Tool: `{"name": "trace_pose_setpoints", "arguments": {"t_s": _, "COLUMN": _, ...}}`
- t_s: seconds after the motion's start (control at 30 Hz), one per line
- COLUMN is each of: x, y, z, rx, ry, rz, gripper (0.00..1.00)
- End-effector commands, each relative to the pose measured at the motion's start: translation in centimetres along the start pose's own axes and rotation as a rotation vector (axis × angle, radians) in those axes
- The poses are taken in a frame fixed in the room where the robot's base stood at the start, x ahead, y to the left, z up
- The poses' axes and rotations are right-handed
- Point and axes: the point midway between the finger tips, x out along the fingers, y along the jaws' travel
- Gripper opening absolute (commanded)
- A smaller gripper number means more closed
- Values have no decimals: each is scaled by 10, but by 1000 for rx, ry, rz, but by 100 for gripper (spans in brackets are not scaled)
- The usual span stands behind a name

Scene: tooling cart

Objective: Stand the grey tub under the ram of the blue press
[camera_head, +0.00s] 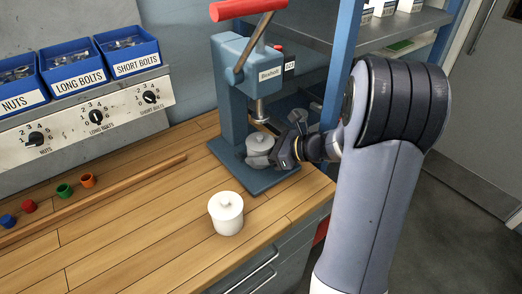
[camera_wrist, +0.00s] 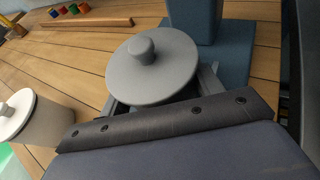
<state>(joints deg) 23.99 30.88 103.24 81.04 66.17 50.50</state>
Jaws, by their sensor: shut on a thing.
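The grey tub (camera_head: 259,145), with a round knobbed lid, is at the blue press (camera_head: 231,105), below its silver ram (camera_head: 261,108) and over the base plate (camera_head: 267,180). I cannot tell whether it touches the plate. My gripper (camera_head: 262,160) is shut on the tub from the right. In the wrist view the grey tub (camera_wrist: 152,70) appears upright between my gripper's fingers (camera_wrist: 163,92), its lid hiding most of them. The blue press also shows there (camera_wrist: 236,58), just behind the tub.
A white lidded tub (camera_head: 226,213) stands on the wooden bench in front of the press. Blue bolt bins (camera_head: 70,65) and a dial panel (camera_head: 97,117) are at left. Small coloured cups (camera_head: 64,190) lie near a wooden strip (camera_head: 100,198). A shelf unit (camera_head: 345,45) stands behind right.

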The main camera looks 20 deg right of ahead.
Motion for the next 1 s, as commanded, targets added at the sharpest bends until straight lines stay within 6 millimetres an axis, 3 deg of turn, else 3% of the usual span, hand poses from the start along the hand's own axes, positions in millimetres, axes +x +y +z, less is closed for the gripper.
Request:
{"name": "trace_pose_setpoints", "arguments": {"t_s": 0.23, "x": 2, "y": 0, "z": -4, "rx": 0, "ry": -1, "rz": 0, "gripper": 39}}
{"name": "trace_pose_setpoints", "arguments": {"t_s": 0.27, "x": 1, "y": 0, "z": -3, "rx": 0, "ry": 0, "rz": 0, "gripper": 63}}
{"name": "trace_pose_setpoints", "arguments": {"t_s": 0.5, "x": 1, "y": 0, "z": -3, "rx": 0, "ry": 0, "rz": 0, "gripper": 83}}
{"name": "trace_pose_setpoints", "arguments": {"t_s": 0.83, "x": -1, "y": 0, "z": 2, "rx": -1, "ry": 0, "rz": 0, "gripper": 83}}
{"name": "trace_pose_setpoints", "arguments": {"t_s": 1.0, "x": -25, "y": -1, "z": 0, "rx": -1, "ry": -1, "rz": -5, "gripper": 83}}
